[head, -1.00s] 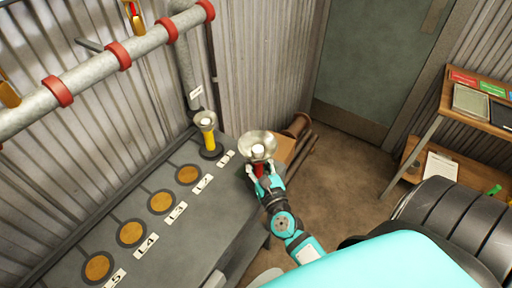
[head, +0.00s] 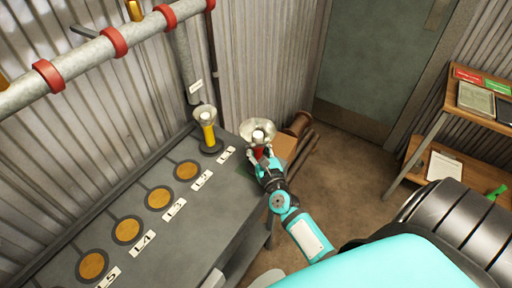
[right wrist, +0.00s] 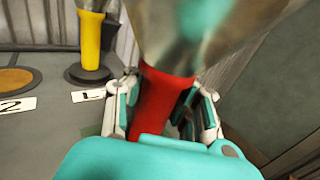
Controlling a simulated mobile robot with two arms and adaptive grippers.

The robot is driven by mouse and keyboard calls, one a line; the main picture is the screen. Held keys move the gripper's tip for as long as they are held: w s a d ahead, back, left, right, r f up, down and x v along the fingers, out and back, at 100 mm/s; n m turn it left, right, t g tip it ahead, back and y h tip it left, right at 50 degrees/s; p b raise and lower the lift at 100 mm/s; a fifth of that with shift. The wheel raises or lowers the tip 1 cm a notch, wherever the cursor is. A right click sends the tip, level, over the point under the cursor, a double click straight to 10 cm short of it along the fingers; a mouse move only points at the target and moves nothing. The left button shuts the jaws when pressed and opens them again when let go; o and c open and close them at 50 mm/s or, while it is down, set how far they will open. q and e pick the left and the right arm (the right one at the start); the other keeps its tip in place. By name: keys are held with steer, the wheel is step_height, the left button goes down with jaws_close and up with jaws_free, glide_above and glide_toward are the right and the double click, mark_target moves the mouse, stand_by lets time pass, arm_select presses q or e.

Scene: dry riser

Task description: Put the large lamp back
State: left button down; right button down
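The large lamp, with a wide silver reflector (head: 258,131) and a red handle (right wrist: 163,100), is upright in my right gripper (head: 262,160). The gripper's fingers are on both sides of the red handle in the right wrist view, and the reflector fills the top there. The lamp is beyond the right end of the grey bench (head: 190,225), to the right of a yellow-handled lamp (head: 208,130). That lamp stands upright on a dark round base by the label "1"; it also shows in the right wrist view (right wrist: 91,40). My left gripper is not in view.
Several round orange pads (head: 186,170) with number labels line the bench. A grey pipe with red collars (head: 113,41) runs above it along the corrugated wall. A cardboard box (head: 286,148) and spool (head: 299,124) are on the floor behind the lamp. A wooden shelf (head: 432,125) stands right.

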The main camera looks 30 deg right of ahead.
steer(key=shift+r, duration=0.1)
steer(key=c, duration=1.2)
jaws_free()
steer(key=shift+c, duration=0.2)
steer(key=shift+s, duration=0.2)
steer(key=b+v, duration=0.3)
steer(key=v, duration=0.8)
steer(key=shift+s+a, duration=0.15)
steer(key=shift+s, duration=0.2)
